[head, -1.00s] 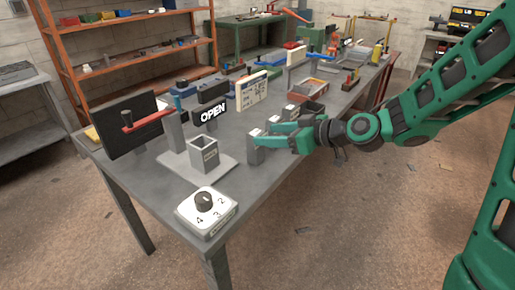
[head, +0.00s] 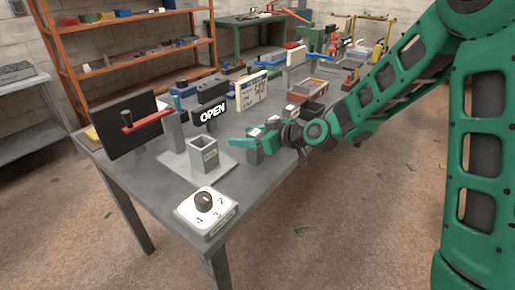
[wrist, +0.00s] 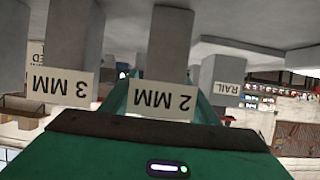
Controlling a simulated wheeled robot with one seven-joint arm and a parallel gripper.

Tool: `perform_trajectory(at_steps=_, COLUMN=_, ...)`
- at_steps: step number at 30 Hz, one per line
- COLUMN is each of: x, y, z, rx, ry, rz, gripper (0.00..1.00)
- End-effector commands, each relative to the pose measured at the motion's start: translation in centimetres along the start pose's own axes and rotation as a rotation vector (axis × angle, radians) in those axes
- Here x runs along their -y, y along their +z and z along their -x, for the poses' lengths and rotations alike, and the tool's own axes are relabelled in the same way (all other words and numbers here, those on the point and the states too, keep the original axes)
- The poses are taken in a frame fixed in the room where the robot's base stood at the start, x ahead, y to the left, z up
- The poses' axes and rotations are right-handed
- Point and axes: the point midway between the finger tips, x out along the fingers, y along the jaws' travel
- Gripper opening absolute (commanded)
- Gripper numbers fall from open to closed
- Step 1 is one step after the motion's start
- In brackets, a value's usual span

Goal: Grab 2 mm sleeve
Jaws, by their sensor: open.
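The 2 mm sleeve is a grey upright block (wrist: 168,45) with a white "2 MM" label, seen upside down in the middle of the wrist view. My gripper (wrist: 162,100) is open, with green fingers showing on both sides of this block. I cannot tell whether they touch it. A similar block (wrist: 67,40) labelled "3 MM" stands to its left in that view. In the head view my gripper (head: 250,138) is at the bench's right edge, among small grey blocks. Their labels are too small to read there, and the fingers partly hide them.
A block labelled "RAIL" (wrist: 222,78) stands right of the 2 MM one in the wrist view. In the head view, an open grey box (head: 204,155) on a plate, an OPEN sign (head: 210,113) and a white dial box (head: 206,212) stand left of my gripper.

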Motion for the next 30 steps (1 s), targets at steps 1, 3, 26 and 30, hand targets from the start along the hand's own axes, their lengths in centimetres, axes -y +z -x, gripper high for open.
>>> perform_trajectory(at_steps=1, x=0.0, y=0.0, z=0.0, rx=0.0, ry=0.0, rz=0.0, gripper=0.55)
perform_trajectory(at_steps=3, x=0.0, y=0.0, z=0.0, rx=0.0, ry=0.0, rz=0.0, gripper=0.55)
perform_trajectory(at_steps=26, x=0.0, y=-1.1, z=0.5, rx=-0.002, ry=0.0, rz=0.002, gripper=0.0)
perform_trajectory(at_steps=30, x=0.0, y=-3.0, z=1.2, rx=-0.004, ry=0.0, rz=0.005, gripper=0.0)
